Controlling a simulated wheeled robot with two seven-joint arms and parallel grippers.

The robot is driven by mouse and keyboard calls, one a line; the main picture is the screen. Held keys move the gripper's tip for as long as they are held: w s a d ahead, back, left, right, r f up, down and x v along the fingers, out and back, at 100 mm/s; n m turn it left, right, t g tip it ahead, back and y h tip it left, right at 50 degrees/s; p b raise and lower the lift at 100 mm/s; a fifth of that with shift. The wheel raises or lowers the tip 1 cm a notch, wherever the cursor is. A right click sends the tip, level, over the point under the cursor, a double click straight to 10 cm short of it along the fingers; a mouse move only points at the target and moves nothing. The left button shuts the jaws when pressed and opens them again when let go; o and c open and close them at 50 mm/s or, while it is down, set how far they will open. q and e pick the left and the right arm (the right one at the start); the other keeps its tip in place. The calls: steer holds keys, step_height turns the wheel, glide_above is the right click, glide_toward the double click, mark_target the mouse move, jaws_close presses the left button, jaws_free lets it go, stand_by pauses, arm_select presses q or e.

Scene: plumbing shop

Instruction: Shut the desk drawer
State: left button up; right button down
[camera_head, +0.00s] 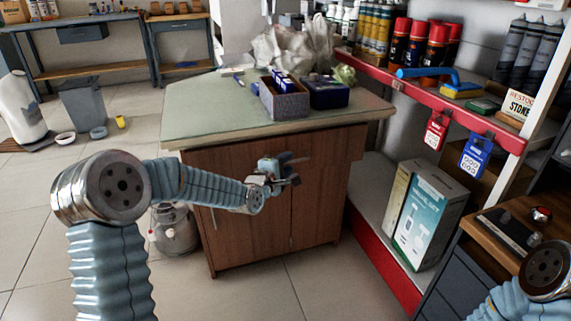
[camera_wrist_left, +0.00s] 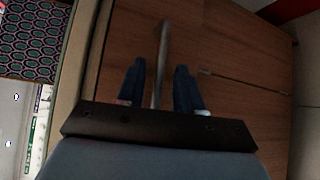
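The wooden desk (camera_head: 240,240) stands in the middle of the head view with a pale green top. Its drawer front (camera_head: 335,150) is the brown upper panel under the top; it seems to stand out a little at the right end, but I cannot tell how far. My left gripper (camera_head: 288,172) is at the desk's front, just below the top. In the left wrist view its two dark fingers (camera_wrist_left: 160,68) are apart, with a thin metal bar handle (camera_wrist_left: 163,40) between them and gaps on both sides. My right gripper is out of view; only part of that arm shows.
A patterned box (camera_head: 285,103) and a dark blue box (camera_head: 328,95) sit on the desk top. A red-edged shelf (camera_head: 470,120) with cans stands at the right. A metal canister (camera_head: 175,232) stands at the desk's left. The floor in front is clear.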

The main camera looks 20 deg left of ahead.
arm_select(q)
jaws_close()
stand_by(0.3)
steer(key=w+a, duration=0.1)
steer(key=w, duration=0.1)
steer(key=w+a, duration=0.2)
steer(key=w, duration=0.1)
steer(key=w+a+b, duration=0.1)
steer(key=w+a, duration=0.1)
steer(key=shift+w, duration=0.3)
steer(key=shift+w+a+r, duration=0.15)
steer(key=shift+a+r, duration=0.05)
steer(key=shift+c, duration=0.3)
jaws_free()
steer(key=shift+w+f, duration=0.15)
steer(key=shift+o, duration=0.3)
